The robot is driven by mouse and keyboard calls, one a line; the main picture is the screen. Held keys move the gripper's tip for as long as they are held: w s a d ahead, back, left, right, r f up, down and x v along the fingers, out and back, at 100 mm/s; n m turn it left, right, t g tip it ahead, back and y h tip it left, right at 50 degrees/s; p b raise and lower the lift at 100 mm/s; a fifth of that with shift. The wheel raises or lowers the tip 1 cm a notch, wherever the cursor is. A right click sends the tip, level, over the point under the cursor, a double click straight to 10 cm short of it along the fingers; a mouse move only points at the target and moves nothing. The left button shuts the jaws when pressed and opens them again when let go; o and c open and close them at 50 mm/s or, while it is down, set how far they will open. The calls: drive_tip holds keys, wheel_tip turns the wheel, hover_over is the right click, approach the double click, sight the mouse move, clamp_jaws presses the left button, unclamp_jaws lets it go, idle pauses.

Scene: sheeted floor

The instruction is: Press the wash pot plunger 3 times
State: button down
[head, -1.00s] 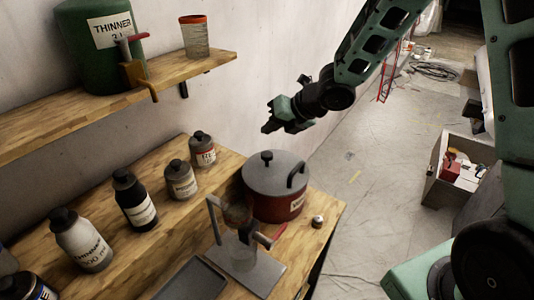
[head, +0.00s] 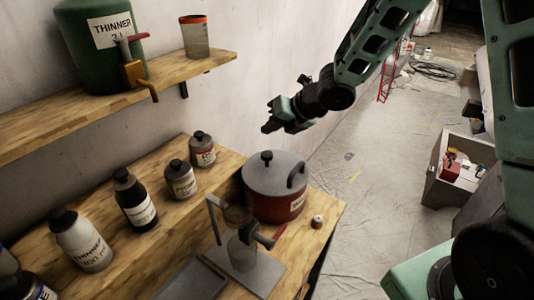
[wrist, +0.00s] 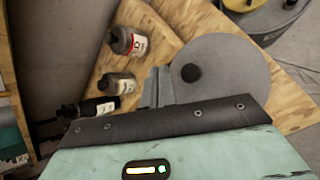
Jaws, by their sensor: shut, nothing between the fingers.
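The wash pot (head: 275,203) is a red round can with a wide grey lid, a black handle at its side and a partly readable label. It stands near the right end of the wooden bench. Its plunger, a black knob (head: 267,157), rises from the lid and also shows in the wrist view (wrist: 191,73) above the grey lid (wrist: 225,62). My gripper (head: 268,129) is shut and empty. It is in the air above and beyond the pot, apart from the plunger. In the wrist view its fingers (wrist: 159,86) overlap the lid's left edge.
Several bottles, including a grey one (head: 203,151), line the bench left of the pot. A metal stand (head: 240,255) is in front of the pot, and a small capped item (head: 317,222) beside it. A wooden shelf (head: 110,103) carries a green thinner can (head: 95,50).

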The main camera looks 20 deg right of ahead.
drive_tip(key=shift+f+m+h+p, duration=0.5)
drive_tip(key=shift+f+m+h, duration=0.1)
drive_tip(key=shift+f+m, duration=0.2)
wheel_tip(320, 180, up, 6)
drive_tip(key=f+m+t+h+p, duration=0.1)
drive_tip(key=m+t+h+p, duration=0.1)
drive_tip(key=m+h, duration=0.15)
hover_over(269, 156)
drive_tip(key=shift+r+m+y, duration=0.25)
drive_tip(key=shift+m, duration=0.2)
drive_tip(key=shift+f, duration=0.15)
wheel_tip(269, 156, down, 9)
drive_tip(key=b, duration=0.7)
drive_tip(key=shift+r, duration=0.2)
drive_tip(key=shift+f+b, duration=0.15)
drive_tip(key=shift+b, duration=0.15)
idle(1.1)
drive_tip(key=shift+f, duration=0.25)
